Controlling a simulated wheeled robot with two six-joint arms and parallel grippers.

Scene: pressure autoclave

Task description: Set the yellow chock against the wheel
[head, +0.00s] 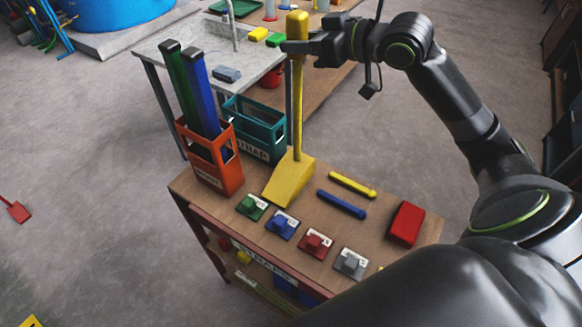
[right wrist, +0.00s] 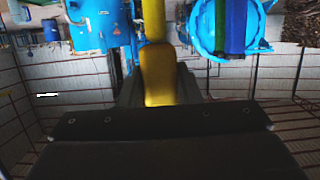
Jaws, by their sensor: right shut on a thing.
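The yellow chock (head: 289,182) is a wedge with a long upright yellow handle. Its wedge is at the wooden cart top, between the crates and the coloured bars; I cannot tell whether it touches the top. My right gripper (head: 298,47) is shut on the handle near its upper end. The yellow handle also shows in the right wrist view (right wrist: 160,75), between the dark fingers. I cannot make out the wheel in either view. My left gripper is not in view.
An orange crate (head: 229,178) with green and blue posts and a teal crate (head: 262,150) stand left of the chock. Several knobbed blocks line the front edge. A red block (head: 405,223) lies at right. Open floor (head: 90,180) is at left.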

